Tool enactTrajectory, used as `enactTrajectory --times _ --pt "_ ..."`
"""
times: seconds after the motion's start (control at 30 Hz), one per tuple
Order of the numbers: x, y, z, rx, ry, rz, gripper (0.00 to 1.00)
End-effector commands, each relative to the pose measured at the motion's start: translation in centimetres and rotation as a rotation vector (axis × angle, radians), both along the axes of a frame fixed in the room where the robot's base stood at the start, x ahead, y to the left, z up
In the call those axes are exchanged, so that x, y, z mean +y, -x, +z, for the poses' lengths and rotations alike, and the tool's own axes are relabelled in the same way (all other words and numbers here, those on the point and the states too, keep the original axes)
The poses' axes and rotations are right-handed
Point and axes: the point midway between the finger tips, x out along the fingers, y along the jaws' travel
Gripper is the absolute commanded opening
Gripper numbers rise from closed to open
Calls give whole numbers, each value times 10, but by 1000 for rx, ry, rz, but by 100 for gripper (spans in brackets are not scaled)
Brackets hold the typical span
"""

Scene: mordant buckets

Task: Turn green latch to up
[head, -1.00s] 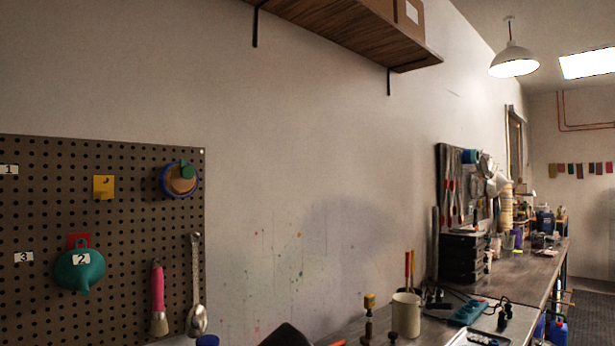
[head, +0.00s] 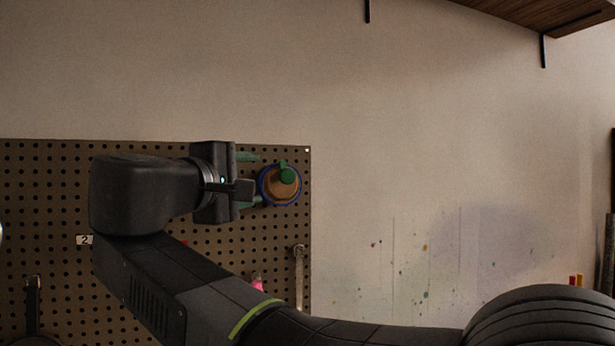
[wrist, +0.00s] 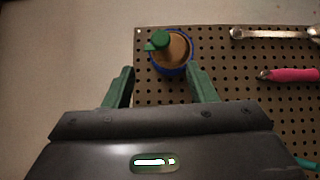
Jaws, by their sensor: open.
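The green latch (head: 287,174) is a small green knob on a round tan disc (head: 276,190) with a blue rim, fixed near the upper right corner of the pegboard. In the wrist view the green latch (wrist: 158,41) shows at the top, beyond the fingertips and off toward the disc's left side. My gripper (head: 252,180) reaches toward the disc from the left. Its two green fingers are apart with nothing between them. In the wrist view the open gripper (wrist: 160,82) straddles the line to the disc. Whether a fingertip touches the disc's rim is unclear.
Bare wall (head: 400,150) lies right of the board. A wooden shelf (head: 560,15) is at upper right.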

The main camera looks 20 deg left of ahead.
Motion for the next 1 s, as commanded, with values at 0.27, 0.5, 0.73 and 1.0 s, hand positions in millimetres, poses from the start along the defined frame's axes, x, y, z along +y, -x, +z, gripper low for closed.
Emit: enactTrajectory --times 0.27,0.5,0.73,1.0 --pt "-6 -32 1 3 1 -5 51" --pt "-11 -70 3 3 2 -5 51" --pt "-16 -106 4 4 2 -4 51" --pt "-19 -131 4 4 1 -2 51"
